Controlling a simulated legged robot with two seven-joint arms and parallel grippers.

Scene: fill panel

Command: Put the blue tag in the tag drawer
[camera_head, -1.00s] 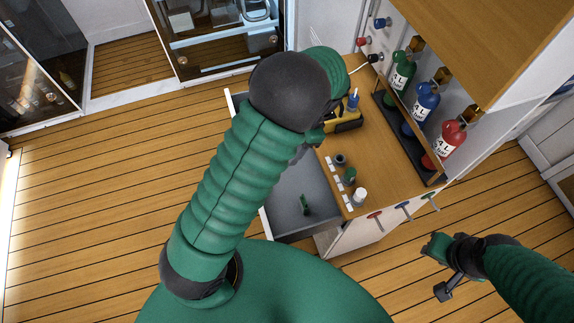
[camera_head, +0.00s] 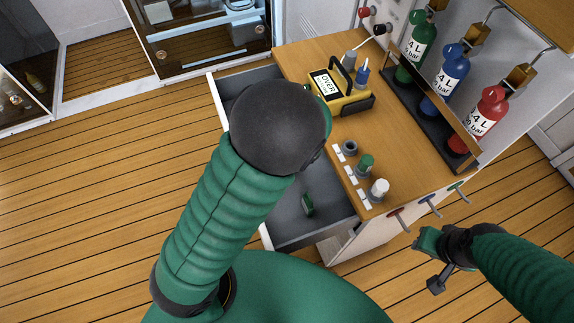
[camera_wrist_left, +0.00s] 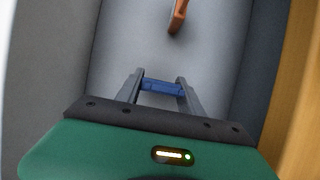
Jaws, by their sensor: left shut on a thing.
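The blue tag (camera_wrist_left: 163,87) is between the fingertips of my left gripper (camera_wrist_left: 161,84) in the left wrist view. The gripper is shut on it. Below it is the grey inside of the open drawer (camera_wrist_left: 162,55), with walls on both sides. An orange tag-like piece (camera_wrist_left: 178,15) is in the drawer beyond the fingertips. In the head view the open drawer (camera_head: 285,229) holds a green piece (camera_head: 307,203); my left arm hides the left gripper and the blue tag. My right gripper (camera_head: 432,262) is off the cabinet's front right; its jaw opening is unclear.
A yellow device (camera_head: 345,99) stands on the wooden top (camera_head: 325,50). Small green and white-capped items stand near its edge. Green, blue and red bottles (camera_head: 489,112) stand in a rack at the right. Open floor lies left of the drawer.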

